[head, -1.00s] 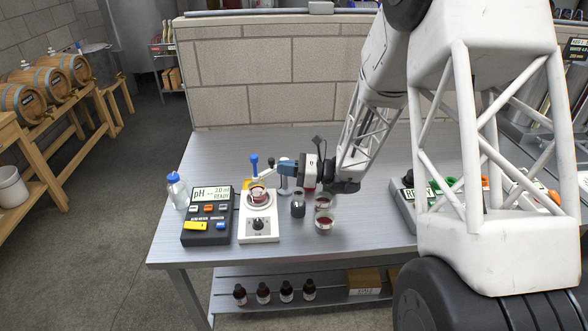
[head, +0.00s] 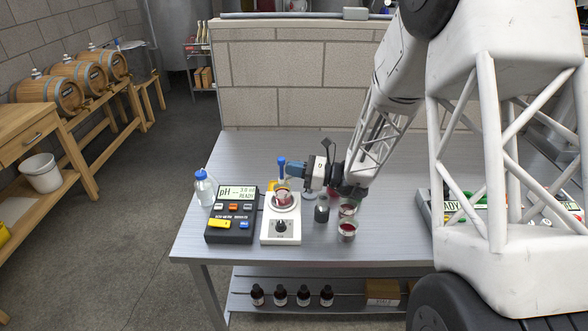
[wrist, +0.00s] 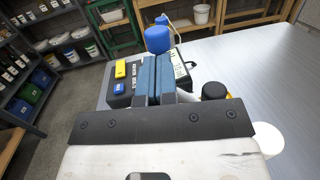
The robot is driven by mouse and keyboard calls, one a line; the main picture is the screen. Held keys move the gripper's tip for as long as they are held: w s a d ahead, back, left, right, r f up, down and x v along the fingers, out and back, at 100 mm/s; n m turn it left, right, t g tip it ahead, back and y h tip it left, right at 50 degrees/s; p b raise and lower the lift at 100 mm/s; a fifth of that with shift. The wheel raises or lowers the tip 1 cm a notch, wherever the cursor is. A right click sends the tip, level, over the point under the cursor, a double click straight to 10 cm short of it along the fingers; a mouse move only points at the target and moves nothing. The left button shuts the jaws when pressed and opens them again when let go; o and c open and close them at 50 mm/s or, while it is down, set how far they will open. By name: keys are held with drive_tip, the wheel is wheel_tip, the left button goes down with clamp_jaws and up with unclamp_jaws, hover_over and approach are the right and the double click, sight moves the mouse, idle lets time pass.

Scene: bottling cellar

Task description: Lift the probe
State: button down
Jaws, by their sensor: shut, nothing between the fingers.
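The probe shows as a blue upright head (head: 281,161) above the far side of the stirrer in the head view. A large blue knob, apparently its head (wrist: 158,39), shows in the wrist view just beyond my fingertips. My gripper (head: 289,168) is shut and empty, pointing left, close to the probe's right side. Its blue fingers (wrist: 155,76) lie together in the wrist view. I cannot tell whether they touch the probe. A beaker of red liquid (head: 283,196) stands on the white stirrer (head: 281,230). The probe's lower end is hard to make out.
The pH meter (head: 232,221) stands left of the stirrer, its display reading READY. A blue-capped bottle (head: 203,188) is at the far left. A dark container (head: 321,212) and beakers of red liquid (head: 347,229) stand right of the stirrer. The bench's back left is clear.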

drive_tip(key=shift+a+r, duration=0.1)
drive_tip(key=shift+w+a+r, duration=0.1)
drive_tip(key=shift+a+r, duration=0.1)
drive_tip(key=shift+r, duration=0.3)
drive_tip(key=shift+d, duration=0.15)
drive_tip(key=shift+s+d+f, duration=0.25)
drive_tip(key=shift+s+d, duration=0.05)
drive_tip(key=shift+d, duration=1.35)
drive_tip(key=shift+s+d+f, duration=0.25)
drive_tip(key=shift+d, duration=1.35)
drive_tip(key=shift+s+d+f, duration=0.25)
drive_tip(key=shift+s+d, duration=0.05)
drive_tip(key=shift+d, duration=1.35)
drive_tip(key=shift+w+d+f, duration=0.1)
drive_tip(key=shift+d+f, duration=0.1)
drive_tip(key=shift+f, duration=0.1)
drive_tip(key=shift+a, duration=0.1)
drive_tip(key=w+a, duration=0.1)
drive_tip(key=a, duration=0.8)
drive_tip(key=shift+w+a+r, duration=0.25)
drive_tip(key=shift+a+r, duration=0.05)
drive_tip(key=shift+r, duration=0.15)
